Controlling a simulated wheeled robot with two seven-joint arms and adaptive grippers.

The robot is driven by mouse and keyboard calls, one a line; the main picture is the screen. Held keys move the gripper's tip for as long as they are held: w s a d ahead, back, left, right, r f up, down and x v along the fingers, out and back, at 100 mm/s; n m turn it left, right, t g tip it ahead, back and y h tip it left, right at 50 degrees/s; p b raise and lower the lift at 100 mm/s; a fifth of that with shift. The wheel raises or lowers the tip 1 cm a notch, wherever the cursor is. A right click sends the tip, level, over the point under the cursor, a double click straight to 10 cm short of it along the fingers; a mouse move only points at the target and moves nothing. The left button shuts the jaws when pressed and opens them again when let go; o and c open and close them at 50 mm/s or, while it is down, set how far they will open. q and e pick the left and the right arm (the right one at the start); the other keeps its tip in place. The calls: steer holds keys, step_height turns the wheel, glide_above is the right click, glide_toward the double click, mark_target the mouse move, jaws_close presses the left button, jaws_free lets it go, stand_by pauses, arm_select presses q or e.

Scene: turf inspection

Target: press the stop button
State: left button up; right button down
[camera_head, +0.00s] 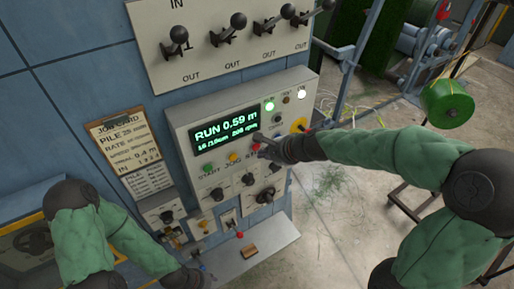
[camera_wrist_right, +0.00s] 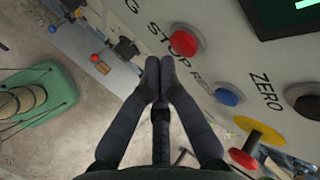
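The control box (camera_head: 185,115) has a lit display (camera_head: 224,130) reading "RUN 0.59 m". In the right wrist view the red stop button (camera_wrist_right: 184,43) sits beside the word "STOP". In the head view the red button (camera_head: 256,147) shows partly, close by the right gripper. My right gripper (camera_wrist_right: 160,66) has its fingers together, with nothing between them. Its tips appear just beside the stop button; I cannot tell whether they touch the panel. In the head view this gripper (camera_head: 262,143) comes in from the right. My left gripper (camera_head: 199,272) is low at the bottom, its fingers unclear.
A lever panel (camera_head: 225,40) is above the box. A clipboard (camera_head: 132,150) hangs left. A small shelf (camera_head: 262,250) juts out below.

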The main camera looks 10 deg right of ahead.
steer(key=shift+w+a, duration=0.1)
steer(key=shift+w, duration=0.05)
steer(key=shift+w, duration=0.3)
steer(key=shift+w+a+r, duration=0.1)
steer(key=shift+w+a, duration=0.15)
steer(key=shift+w, duration=0.2)
stand_by(1.0)
steer(key=shift+s+d, duration=0.1)
stand_by(0.3)
steer(key=shift+s+d, duration=0.25)
steer(key=shift+s, duration=0.55)
steer(key=shift+s+d+b, duration=0.2)
steer(key=shift+s+d, duration=0.1)
steer(key=shift+s, duration=0.5)
steer(key=shift+s+d+b, duration=0.25)
steer(key=shift+s, duration=0.5)
steer(key=shift+s+d+b, duration=0.2)
steer(key=shift+s+d, duration=0.1)
steer(key=shift+s, duration=0.5)
